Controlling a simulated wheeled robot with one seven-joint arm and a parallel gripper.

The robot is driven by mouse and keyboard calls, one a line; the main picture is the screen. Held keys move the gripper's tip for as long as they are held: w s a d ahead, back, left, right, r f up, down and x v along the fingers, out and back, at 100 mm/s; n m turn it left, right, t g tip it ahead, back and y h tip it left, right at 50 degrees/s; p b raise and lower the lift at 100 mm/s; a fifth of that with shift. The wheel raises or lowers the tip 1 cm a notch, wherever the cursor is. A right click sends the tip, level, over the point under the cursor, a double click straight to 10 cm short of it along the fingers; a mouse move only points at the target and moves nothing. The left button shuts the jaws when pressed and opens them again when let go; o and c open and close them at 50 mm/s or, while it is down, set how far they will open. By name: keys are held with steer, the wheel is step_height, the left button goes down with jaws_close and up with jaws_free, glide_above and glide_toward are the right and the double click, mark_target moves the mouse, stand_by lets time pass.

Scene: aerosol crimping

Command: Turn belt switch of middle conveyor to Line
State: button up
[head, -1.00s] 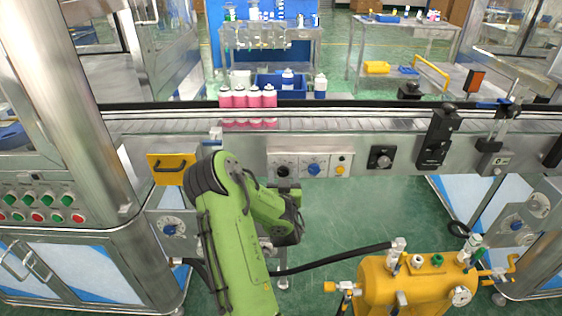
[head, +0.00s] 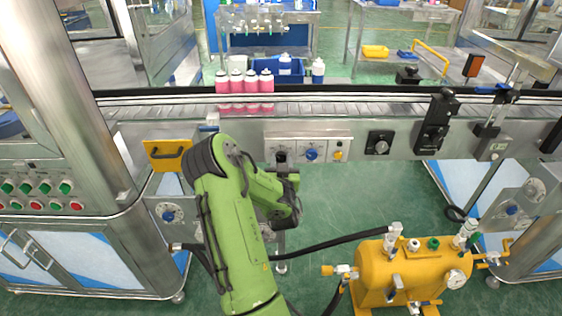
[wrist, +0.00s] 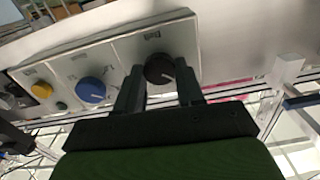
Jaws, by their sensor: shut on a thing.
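The middle conveyor (head: 330,108) runs across the head view with a control panel (head: 333,147) on its front. The wrist view shows the panel close up, with a black belt switch knob (wrist: 158,68), a blue knob (wrist: 91,90) and a yellow button (wrist: 42,90). My gripper (wrist: 158,80) has its two dark fingers on either side of the black knob and is shut on it. In the head view my arm largely covers the gripper, below the panel's left end.
Several pink bottles (head: 237,87) stand on the conveyor. A yellow handle plate (head: 167,155) is left of the panel, and a black knob box (head: 379,143) is right of it. A yellow tank (head: 402,270) stands on the floor at lower right.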

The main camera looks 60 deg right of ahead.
steer(key=m+p, duration=0.2)
steer(key=m, duration=0.3)
steer(key=shift+s+m+p, duration=0.1)
steer(key=shift+m+p, duration=0.5)
steer(key=shift+m, duration=1.4)
steer(key=o, duration=1)
steer(key=shift+o, duration=0.2)
steer(key=shift+f, duration=0.1)
